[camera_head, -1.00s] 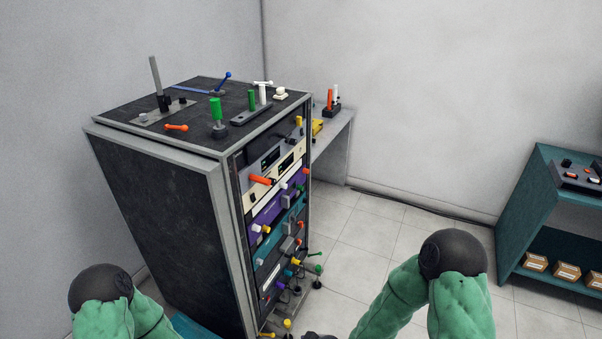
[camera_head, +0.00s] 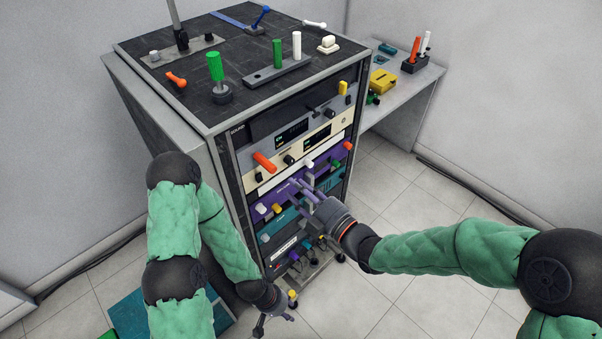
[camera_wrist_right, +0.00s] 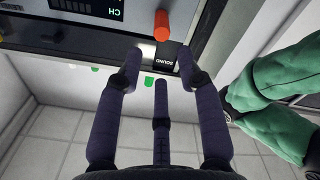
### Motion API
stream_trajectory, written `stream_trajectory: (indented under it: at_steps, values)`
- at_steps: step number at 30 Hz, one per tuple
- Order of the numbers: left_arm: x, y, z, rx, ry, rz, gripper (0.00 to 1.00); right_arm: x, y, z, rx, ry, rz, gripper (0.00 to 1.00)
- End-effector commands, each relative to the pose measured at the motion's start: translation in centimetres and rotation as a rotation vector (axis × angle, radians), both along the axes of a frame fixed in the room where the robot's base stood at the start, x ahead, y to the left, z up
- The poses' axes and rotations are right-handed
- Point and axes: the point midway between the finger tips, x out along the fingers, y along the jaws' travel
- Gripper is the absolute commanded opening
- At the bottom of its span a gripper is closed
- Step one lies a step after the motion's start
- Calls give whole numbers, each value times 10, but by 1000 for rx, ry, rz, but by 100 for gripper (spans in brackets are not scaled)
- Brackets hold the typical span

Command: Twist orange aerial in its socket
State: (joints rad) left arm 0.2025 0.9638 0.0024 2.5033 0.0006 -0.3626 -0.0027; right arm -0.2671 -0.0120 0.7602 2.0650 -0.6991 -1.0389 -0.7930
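An orange rod (camera_head: 264,162), the likely aerial, sticks out of the cream front panel of the rack; its socket is hard to make out. It also shows at the top of the right wrist view (camera_wrist_right: 161,25), beyond the fingertips. My right gripper (camera_head: 300,192) is in front of the rack, below and to the right of the rod. In the wrist view its fingers (camera_wrist_right: 158,62) are spread and empty, apart from the rod. My left gripper (camera_head: 274,325) hangs low by the rack's foot, its fingers spread with nothing between them.
The rack top (camera_head: 185,105) holds a green handle (camera_head: 215,68), a small orange lever (camera_head: 176,80) and white knobs. Other coloured knobs crowd the front. A side table (camera_head: 400,95) carries another orange stick (camera_head: 415,48) in a black holder. Floor at right is clear.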

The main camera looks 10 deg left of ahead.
Motion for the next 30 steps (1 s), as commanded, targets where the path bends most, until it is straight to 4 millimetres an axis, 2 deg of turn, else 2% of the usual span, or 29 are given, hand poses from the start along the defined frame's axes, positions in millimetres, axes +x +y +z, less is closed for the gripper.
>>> stream_trajectory:
  at_steps: [14, 22, 23, 26, 30]
  values:
    - [0, 0, 7, 0, 0, 0, 40, 32, 42, -1, 0, 6, 1, 37]
    - [0, 0, 19, 0, 0, 0, 40, 54, 69, 0, 0, 6, -1, 37]
    - [0, 0, 19, 0, 0, 0, 40, 55, 71, -1, 0, 5, -1, 34]
    - [0, 0, 17, 0, 0, 0, 40, 54, 69, -1, 0, 5, -2, 6]
    - [0, 0, 17, 0, 0, 0, 40, 54, 69, -2, 0, 6, -2, 3]
